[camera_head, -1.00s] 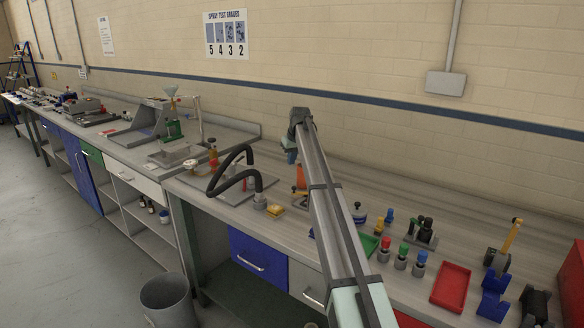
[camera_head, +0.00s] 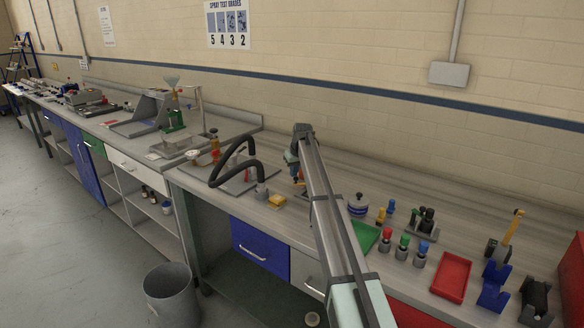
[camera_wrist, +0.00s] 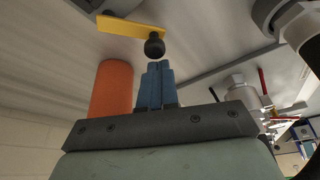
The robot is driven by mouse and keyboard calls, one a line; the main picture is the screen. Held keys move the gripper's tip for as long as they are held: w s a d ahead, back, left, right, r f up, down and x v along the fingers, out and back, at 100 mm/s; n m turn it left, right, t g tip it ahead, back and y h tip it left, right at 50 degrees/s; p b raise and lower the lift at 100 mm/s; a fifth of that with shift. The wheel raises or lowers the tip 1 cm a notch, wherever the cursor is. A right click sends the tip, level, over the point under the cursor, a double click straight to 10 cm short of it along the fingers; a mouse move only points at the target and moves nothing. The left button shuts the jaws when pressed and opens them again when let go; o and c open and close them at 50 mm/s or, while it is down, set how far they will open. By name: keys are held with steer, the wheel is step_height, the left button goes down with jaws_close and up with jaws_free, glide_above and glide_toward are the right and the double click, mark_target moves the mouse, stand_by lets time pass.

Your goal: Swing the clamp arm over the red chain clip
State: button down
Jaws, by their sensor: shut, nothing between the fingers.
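The clamp arm appears to be the yellow bar with a black ball knob (camera_wrist: 154,46) in the wrist view. Its yellow bar (camera_wrist: 133,27) runs to the upper left. My gripper (camera_wrist: 157,66) has blue fingers, shut and empty, with their tips just short of the knob; contact cannot be told. An orange cylinder (camera_wrist: 111,90) stands beside the fingers on the left. In the head view my gripper hangs low at the bench, beside a small yellow piece (camera_head: 299,184), partly hidden by my arm. I cannot make out the red chain clip for certain.
A black curved hose (camera_head: 232,160) rises from a grey plate to the left of my arm. A yellow block (camera_head: 277,202) lies near the bench's front edge.

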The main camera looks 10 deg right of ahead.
steer(key=shift+s+n, duration=0.25)
steer(key=shift+n, duration=0.25)
steer(key=s+n, duration=0.1)
steer(key=n+y, duration=0.1)
steer(key=n, duration=0.1)
steer(key=s+n+g, duration=0.1)
steer(key=n, duration=0.1)
steer(key=shift+s+a+y, duration=0.2)
steer(key=shift+s+y, duration=0.15)
steer(key=shift+y, duration=0.05)
steer(key=s+n, duration=0.1)
steer(key=n, duration=0.1)
steer(key=s+n+g, duration=0.1)
steer(key=n, duration=0.1)
steer(key=shift+d+n+y, duration=0.3)
steer(key=shift+d+y, duration=0.1)
steer(key=shift+s+d+g, duration=0.2)
steer(key=shift+s+g, duration=0.1)
steer(key=shift+s, duration=0.2)
steer(key=shift+s+d, duration=0.45)
steer(key=shift+d, duration=0.05)
steer(key=shift+w, duration=0.25)
steer(key=shift+w+d, duration=0.25)
steer(key=shift+w, duration=0.3)
